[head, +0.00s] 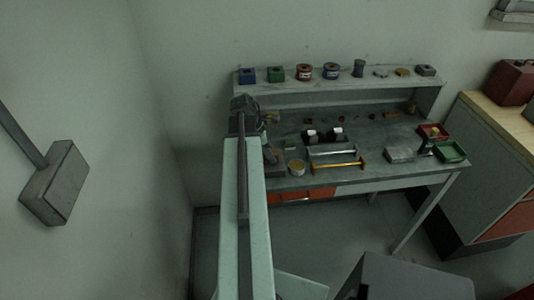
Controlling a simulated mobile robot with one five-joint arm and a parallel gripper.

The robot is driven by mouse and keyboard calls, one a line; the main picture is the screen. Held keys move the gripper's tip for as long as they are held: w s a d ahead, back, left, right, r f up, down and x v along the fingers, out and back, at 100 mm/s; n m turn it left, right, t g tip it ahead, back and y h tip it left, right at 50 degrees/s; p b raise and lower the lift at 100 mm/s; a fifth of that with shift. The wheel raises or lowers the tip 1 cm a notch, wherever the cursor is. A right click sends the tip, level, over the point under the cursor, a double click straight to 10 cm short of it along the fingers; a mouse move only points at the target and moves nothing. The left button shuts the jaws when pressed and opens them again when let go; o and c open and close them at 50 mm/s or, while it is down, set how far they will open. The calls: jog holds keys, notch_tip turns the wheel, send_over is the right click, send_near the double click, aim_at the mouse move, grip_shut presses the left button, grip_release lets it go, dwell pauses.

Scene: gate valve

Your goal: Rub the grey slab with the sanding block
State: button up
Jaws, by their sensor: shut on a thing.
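My arm reaches forward from the bottom of the head view to the left end of the workbench. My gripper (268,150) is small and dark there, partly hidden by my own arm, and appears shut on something. The sanding block cannot be made out clearly at the jaws. A flat grey slab (400,155) lies on the right part of the bench top, well to the right of my gripper and apart from it.
A raised shelf behind holds several small items. A wall stands close on the left.

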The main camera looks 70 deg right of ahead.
aim_at(277, 151)
jog(key=shift+s+d, duration=0.4)
jog(key=shift+s, duration=0.3)
jog(key=shift+s+d, duration=0.35)
jog(key=shift+s, duration=0.35)
jog(key=shift+f, duration=0.2)
jog(key=shift+a+r, duration=0.1)
grip_shut()
jog(key=shift+w+a, duration=0.4)
jog(key=shift+w, duration=0.45)
jog(key=shift+w+a, duration=0.35)
jog(key=shift+w, duration=0.5)
jog(key=shift+w+a, duration=0.45)
jog(key=shift+w, duration=0.35)
jog(key=shift+w+a, duration=0.45)
jog(key=shift+w, duration=0.3)
jog(key=shift+w+a, duration=0.4)
jog(key=shift+w, duration=0.4)
jog(key=shift+w+a, duration=0.4)
jog(key=shift+w, duration=0.4)
notch_tip(277, 151, up, 6)
jog(key=p, duration=0.6)
jog(key=shift+d, duration=0.1)
